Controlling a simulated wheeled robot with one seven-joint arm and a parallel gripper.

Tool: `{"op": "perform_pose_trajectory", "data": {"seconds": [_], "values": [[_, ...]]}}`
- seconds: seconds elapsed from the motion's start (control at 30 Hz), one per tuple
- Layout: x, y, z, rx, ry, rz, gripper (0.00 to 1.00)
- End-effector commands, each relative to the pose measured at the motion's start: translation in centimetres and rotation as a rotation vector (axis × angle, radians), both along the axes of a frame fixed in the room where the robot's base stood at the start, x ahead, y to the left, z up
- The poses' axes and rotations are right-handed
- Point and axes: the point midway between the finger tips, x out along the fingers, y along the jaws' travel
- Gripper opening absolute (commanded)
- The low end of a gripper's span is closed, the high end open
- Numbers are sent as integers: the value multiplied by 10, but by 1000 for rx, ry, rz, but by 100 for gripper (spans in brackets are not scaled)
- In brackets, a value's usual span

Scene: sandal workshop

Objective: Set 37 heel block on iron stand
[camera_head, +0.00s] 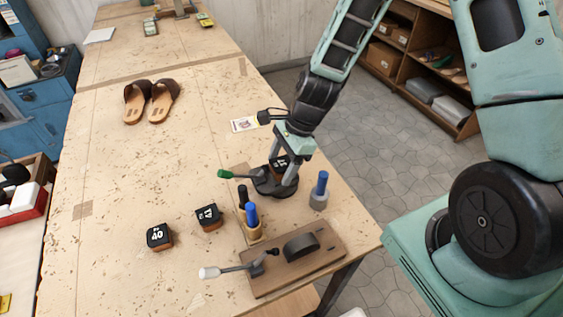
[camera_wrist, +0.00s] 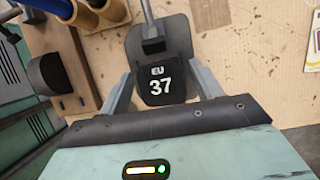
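The 37 heel block (camera_wrist: 161,86), a dark block marked EU 37, lies between the fingers of my gripper (camera_wrist: 160,72) in the wrist view. It also shows partly hidden between the fingers in the head view (camera_head: 280,163). The iron stand (camera_head: 262,187), with a dark base and a green-tipped lever, is directly below my gripper (camera_head: 277,184). Its dark plate and post (camera_wrist: 152,36) show behind the block. The block appears to rest on the stand, though the contact is hidden. The fingers stand on either side of the block with narrow gaps, so my gripper looks open.
A wooden board with a dark clamp (camera_head: 320,262), blue-topped tools (camera_head: 319,190) and a card (camera_head: 244,124) surround the stand. Sandals (camera_head: 151,101) lie farther back. The bench's left middle is clear.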

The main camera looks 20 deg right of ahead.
Motion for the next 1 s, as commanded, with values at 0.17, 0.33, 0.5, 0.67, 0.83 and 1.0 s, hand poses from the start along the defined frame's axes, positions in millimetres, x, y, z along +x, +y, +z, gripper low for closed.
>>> {"op": "perform_pose_trajectory", "data": {"seconds": [0.17, 0.33, 0.5, 0.67, 0.83, 1.0], "values": [[0, 0, 0, 0, 0, 0, 65], [0, 0, 10, 0, -1, 1, 65], [1, -7, 26, -2, -4, -1, 65], [1, -17, 51, -2, -6, -1, 65], [1, -29, 79, -2, -7, -2, 65], [1, -38, 103, -1, -5, -1, 65]]}}
